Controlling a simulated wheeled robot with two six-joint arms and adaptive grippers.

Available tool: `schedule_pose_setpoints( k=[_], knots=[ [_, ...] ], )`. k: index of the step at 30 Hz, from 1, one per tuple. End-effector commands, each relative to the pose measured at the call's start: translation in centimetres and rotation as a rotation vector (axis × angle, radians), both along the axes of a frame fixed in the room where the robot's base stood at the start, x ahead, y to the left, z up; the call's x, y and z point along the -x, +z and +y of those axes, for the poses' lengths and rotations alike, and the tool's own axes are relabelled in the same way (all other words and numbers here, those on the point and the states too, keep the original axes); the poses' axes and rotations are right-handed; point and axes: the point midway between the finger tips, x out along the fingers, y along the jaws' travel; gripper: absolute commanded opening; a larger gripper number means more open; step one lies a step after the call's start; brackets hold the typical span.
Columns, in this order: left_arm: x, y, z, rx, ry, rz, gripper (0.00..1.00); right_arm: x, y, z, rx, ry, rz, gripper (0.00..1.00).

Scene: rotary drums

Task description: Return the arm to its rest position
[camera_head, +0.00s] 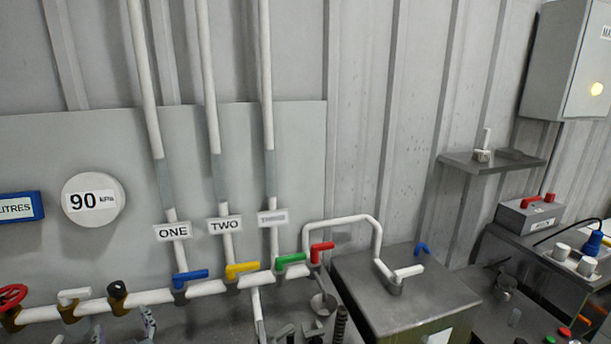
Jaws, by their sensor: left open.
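My left gripper (123,331) shows only at the bottom left edge, with its two grey fingertips apart and nothing seen between them. The rest of it and its arm are below the frame. It sits low, in front of and just under the white horizontal pipe (145,298), left of the blue-handled valve (190,277). I cannot tell whether a fingertip touches anything. I do not make out my right gripper.
Yellow (242,269), green (290,260) and red (321,251) valve handles follow along the pipe. A red handwheel (11,297) is at far left. A grey metal tank (405,291) stands right of centre. A wall shelf (491,163) and a cabinet (566,62) are at right.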

Motion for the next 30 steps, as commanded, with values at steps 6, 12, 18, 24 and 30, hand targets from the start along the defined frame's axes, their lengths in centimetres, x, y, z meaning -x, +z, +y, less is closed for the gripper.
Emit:
schedule_pose_setpoints(
  k=[6,12,18,24,30],
  knots=[
    [1.7,-3.5,-0.2,0.074,0.012,0.171,0.67,-1.1,0.0,0.9,-0.011,-0.003,-0.018,0.0],
    [4.1,-8.1,-1.5,0.163,-0.024,0.41,0.67,-2.3,0.0,2.1,-0.026,-0.007,-0.036,0.0],
    [7.5,-12.8,-4.7,0.257,-0.146,0.702,0.67,-2.2,0.0,1.9,-0.024,-0.006,-0.034,0.0],
    [11.7,-16.5,-9.5,0.33,-0.368,0.994,0.67,-1.0,0.0,1.0,-0.012,-0.003,-0.016,0.0],
    [16.8,-18.3,-15.2,0.371,-0.691,1.245,0.67,-1.0,0.0,0.8,-0.01,-0.003,-0.016,0.0]
  ],
)
